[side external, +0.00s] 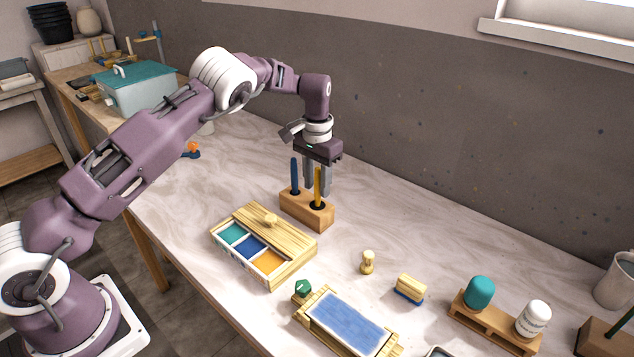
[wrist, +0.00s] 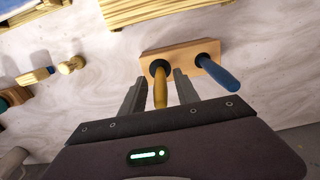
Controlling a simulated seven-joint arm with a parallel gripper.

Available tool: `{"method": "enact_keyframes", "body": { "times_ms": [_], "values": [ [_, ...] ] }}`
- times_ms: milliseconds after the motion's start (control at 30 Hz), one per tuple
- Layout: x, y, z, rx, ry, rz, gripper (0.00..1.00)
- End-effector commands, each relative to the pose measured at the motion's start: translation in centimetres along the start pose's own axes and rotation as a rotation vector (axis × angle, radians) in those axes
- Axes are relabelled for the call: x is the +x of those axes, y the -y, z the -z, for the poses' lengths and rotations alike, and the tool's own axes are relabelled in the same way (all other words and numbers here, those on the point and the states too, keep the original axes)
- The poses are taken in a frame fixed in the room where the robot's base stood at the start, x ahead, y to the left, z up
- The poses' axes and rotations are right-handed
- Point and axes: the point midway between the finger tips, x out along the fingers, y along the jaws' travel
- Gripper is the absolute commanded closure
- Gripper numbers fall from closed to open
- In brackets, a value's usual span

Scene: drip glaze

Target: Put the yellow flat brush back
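The yellow flat brush (side external: 318,186) stands upright in the right hole of a wooden holder block (side external: 300,209), with only its handle showing. It also shows in the wrist view (wrist: 160,88), its lower end in the hole's dark opening. The blue-handled brush (side external: 295,174) stands in the holder's other hole; it shows at right in the wrist view (wrist: 219,74). My gripper (side external: 317,191) points down over the holder. In the wrist view its fingers (wrist: 158,78) are open, one on each side of the yellow handle, with gaps visible between.
A wooden box with colour compartments (side external: 287,276) and a knobbed lid (side external: 290,228) lies in front of the holder. A blue-topped tray (side external: 345,322), small stamp (side external: 367,262), brush block (side external: 410,287) and bottle rack (side external: 496,323) stand to the right. The table behind the holder is clear.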

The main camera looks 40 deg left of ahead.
Motion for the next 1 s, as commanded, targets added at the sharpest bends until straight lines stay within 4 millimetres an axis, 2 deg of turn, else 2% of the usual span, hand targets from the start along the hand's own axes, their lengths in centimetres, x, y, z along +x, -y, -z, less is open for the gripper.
{"method": "enact_keyframes", "body": {
  "times_ms": [167, 267, 500, 600, 733, 900, 967, 1000],
  "values": [
    [-0.7, 0.0, 0.0, 0.000, -0.001, -0.001, 0.63],
    [-2.9, 0.0, 0.1, 0.000, -0.006, -0.001, 0.63],
    [-9.3, 0.1, 0.1, 0.001, -0.006, 0.000, 0.63],
    [-11.1, 0.0, 0.1, 0.000, -0.004, 0.000, 0.63],
    [-12.2, 0.0, 0.0, 0.000, -0.001, 0.000, 0.63],
    [-12.5, 0.0, -0.1, -0.002, -0.001, -0.001, 0.63],
    [-13.5, 0.1, -0.4, -0.014, -0.013, -0.008, 0.63],
    [-14.9, 0.2, -0.9, -0.031, -0.029, -0.017, 0.63]
  ]
}}
